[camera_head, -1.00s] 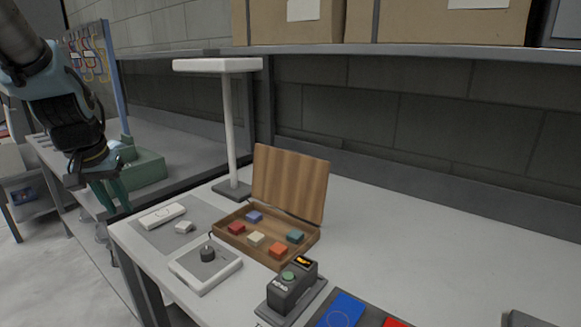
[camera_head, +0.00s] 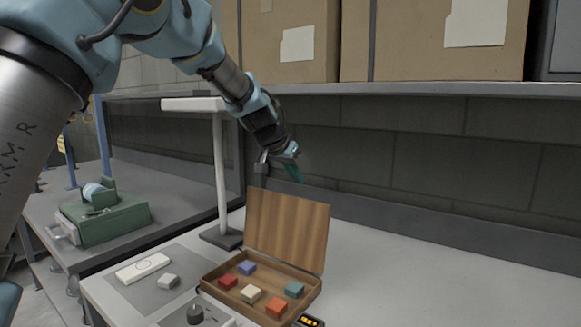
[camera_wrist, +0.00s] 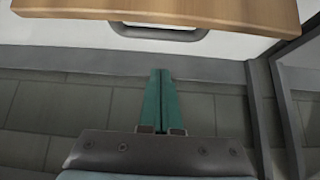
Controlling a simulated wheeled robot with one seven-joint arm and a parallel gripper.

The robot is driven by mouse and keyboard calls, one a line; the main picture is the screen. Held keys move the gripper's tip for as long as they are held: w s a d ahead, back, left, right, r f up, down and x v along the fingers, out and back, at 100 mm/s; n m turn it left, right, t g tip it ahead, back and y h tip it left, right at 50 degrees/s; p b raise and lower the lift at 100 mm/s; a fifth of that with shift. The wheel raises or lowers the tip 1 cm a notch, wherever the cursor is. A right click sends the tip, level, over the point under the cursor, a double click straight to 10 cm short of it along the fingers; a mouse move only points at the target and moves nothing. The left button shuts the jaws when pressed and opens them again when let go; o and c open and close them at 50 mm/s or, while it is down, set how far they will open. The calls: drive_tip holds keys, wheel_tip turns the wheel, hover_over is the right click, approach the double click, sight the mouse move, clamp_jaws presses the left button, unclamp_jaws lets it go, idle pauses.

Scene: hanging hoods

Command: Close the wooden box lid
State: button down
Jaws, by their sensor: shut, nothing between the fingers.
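The wooden box (camera_head: 226,300) stands on the table with its lid (camera_head: 287,230) upright, hinged along the back edge. Coloured blocks lie inside the box. My gripper (camera_head: 294,173) is above and behind the lid's top edge, apart from it, with green fingers together and empty. In the wrist view the shut fingers of my gripper (camera_wrist: 160,100) point toward the lid (camera_wrist: 215,12), whose wooden edge crosses the top of the picture. A dark handle (camera_wrist: 158,34) shows beside that edge.
A white lamp (camera_head: 221,170) stands left of the box, close to my arm. A shelf (camera_head: 420,88) with cardboard boxes (camera_head: 440,40) hangs above. The table right of the box is clear.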

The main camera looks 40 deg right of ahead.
drive_tip(key=f+p, duration=0.1)
drive_tip(key=f, duration=0.1)
drive_tip(key=a+f+p, duration=0.1)
drive_tip(key=shift+s+f, duration=0.1)
drive_tip(key=shift+f, duration=0.25)
drive_tip(key=shift+a, duration=0.1)
drive_tip(key=shift+f+b, duration=0.1)
drive_tip(key=shift+b, duration=0.3)
drive_tip(key=shift+a+b, duration=0.15)
drive_tip(key=shift+b, duration=0.25)
